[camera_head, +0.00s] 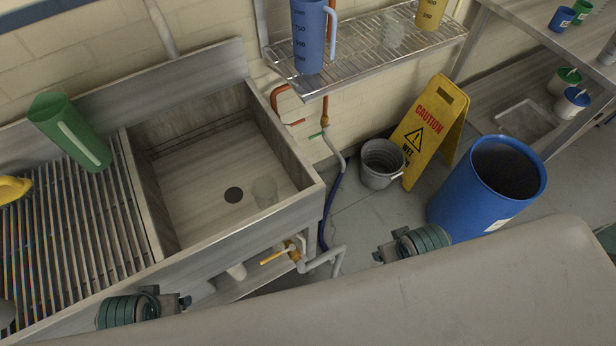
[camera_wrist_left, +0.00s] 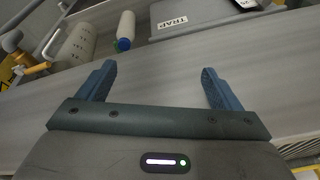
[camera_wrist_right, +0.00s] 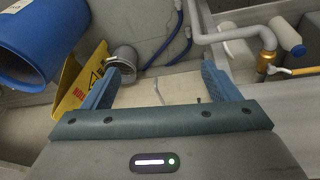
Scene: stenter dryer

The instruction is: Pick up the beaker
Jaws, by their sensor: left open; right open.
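A clear, see-through beaker (camera_head: 264,192) stands in the sink basin (camera_head: 190,205), near its right front corner and right of the drain. It is faint against the metal. My left gripper (camera_head: 184,302) is open and empty, in front of the sink and outside the basin; its fingers also show in the left wrist view (camera_wrist_left: 160,78). My right gripper (camera_head: 379,256) is open and empty, right of the sink over the floor; its fingers also show in the right wrist view (camera_wrist_right: 162,78). I cannot make out the beaker in either wrist view.
A blue jug (camera_head: 308,38) stands on the wire shelf (camera_head: 375,45). Pipes with a yellow-handled valve (camera_head: 278,257) run below the sink front. A bucket (camera_head: 381,165), yellow caution sign (camera_head: 436,125) and blue drum (camera_head: 480,195) stand right.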

